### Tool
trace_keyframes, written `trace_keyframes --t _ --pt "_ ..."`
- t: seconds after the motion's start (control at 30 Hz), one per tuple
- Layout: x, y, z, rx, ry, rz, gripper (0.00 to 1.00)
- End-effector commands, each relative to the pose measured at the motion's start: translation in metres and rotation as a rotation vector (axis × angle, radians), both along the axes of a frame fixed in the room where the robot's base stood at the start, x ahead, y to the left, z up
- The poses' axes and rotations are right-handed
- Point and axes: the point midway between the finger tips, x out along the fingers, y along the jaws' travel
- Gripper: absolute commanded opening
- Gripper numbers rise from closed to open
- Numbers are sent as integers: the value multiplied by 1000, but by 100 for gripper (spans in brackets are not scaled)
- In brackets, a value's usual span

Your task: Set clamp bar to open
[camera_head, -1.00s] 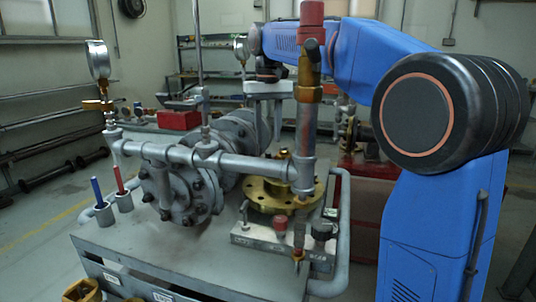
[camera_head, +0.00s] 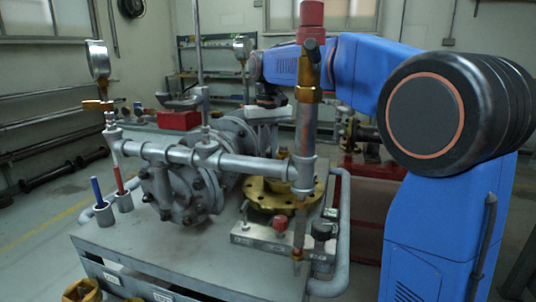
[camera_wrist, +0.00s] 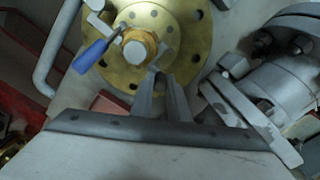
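I cannot tell for sure which part is the clamp bar. In the wrist view, a round brass flange (camera_wrist: 190,28) with bolt holes carries a brass nut with a grey centre (camera_wrist: 136,50). A blue-handled lever (camera_wrist: 91,56) lies just left of the nut. My gripper (camera_wrist: 159,80) points at the flange's near edge, close below the nut. Its two grey fingers look close together at the tips; the gap is unclear, and nothing is clearly held. In the head view, the brass flange (camera_head: 257,196) sits behind an upright pipe, and my fingers are hidden by the pipework.
Grey pipework (camera_head: 180,155) with a pressure gauge (camera_head: 97,60) crosses the bench (camera_head: 150,250). An upright pipe with a red cap (camera_head: 312,15) stands before my arm. A metal block (camera_head: 260,235) bears a red knob (camera_head: 280,224) and a black knob (camera_head: 322,231).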

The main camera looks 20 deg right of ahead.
Motion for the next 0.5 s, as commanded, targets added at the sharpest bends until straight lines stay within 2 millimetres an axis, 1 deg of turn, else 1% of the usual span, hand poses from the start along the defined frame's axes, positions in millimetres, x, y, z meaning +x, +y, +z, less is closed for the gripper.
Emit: trace_keyframes --t 0.27,0.5 --pt "1 -1 0 0 0 -9 0" --pt "10 -9 0 0 0 -89 0"
